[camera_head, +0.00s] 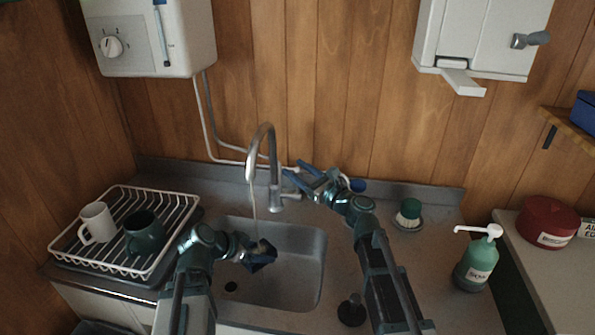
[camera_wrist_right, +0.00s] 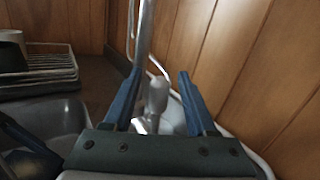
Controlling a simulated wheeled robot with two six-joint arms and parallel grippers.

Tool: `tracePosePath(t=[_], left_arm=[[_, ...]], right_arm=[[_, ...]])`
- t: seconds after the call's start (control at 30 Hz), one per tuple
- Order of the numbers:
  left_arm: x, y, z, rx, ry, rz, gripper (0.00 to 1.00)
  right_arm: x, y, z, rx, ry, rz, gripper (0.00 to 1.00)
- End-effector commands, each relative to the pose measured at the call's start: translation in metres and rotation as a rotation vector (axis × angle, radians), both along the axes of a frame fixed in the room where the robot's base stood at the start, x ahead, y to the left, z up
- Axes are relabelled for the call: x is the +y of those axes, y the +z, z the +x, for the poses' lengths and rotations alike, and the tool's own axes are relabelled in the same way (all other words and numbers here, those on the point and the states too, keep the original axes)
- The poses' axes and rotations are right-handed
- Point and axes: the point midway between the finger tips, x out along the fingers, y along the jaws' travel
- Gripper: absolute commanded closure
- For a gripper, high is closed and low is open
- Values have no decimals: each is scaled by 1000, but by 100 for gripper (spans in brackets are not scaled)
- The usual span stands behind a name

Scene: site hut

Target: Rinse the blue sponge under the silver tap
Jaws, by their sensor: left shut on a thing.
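The silver tap (camera_head: 262,140) stands behind the sink (camera_head: 312,262), and a thin stream of water falls from its spout. My left gripper (camera_head: 262,256) is over the sink beneath the spout, shut on what looks like the blue sponge. The sponge is small, dark and mostly hidden by the fingers, so I cannot make out its shape. The stream comes down at this gripper. My right gripper (camera_head: 297,174) is open beside the tap's base. In the right wrist view, the tap's body (camera_wrist_right: 155,98) shows between its spread fingers (camera_wrist_right: 158,95); contact cannot be told.
A white dish rack (camera_head: 178,232) with a white mug (camera_head: 97,222) and a dark mug (camera_head: 143,233) stands left of the sink. A green soap bottle (camera_head: 476,264) and a green-topped brush (camera_head: 408,213) are at the right. A white wall heater (camera_head: 150,40) hangs above left.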

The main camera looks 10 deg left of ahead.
Motion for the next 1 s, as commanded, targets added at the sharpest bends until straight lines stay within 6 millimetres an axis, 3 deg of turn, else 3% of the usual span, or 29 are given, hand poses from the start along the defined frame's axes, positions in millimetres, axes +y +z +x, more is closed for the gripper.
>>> tracePosePath(t=[0.27, 0.7, 1.0], left_arm=[[0, -1, 0, 0, 0, 0, 76], [0, -8, 0, 0, 0, 0, 76], [0, -10, 0, 0, 0, 0, 76]], right_arm=[[-7, -1, -6, 0, 0, 0, 43], [-74, -8, -54, 0, -3, 0, 43], [-96, -10, -69, 0, 0, 0, 43]])
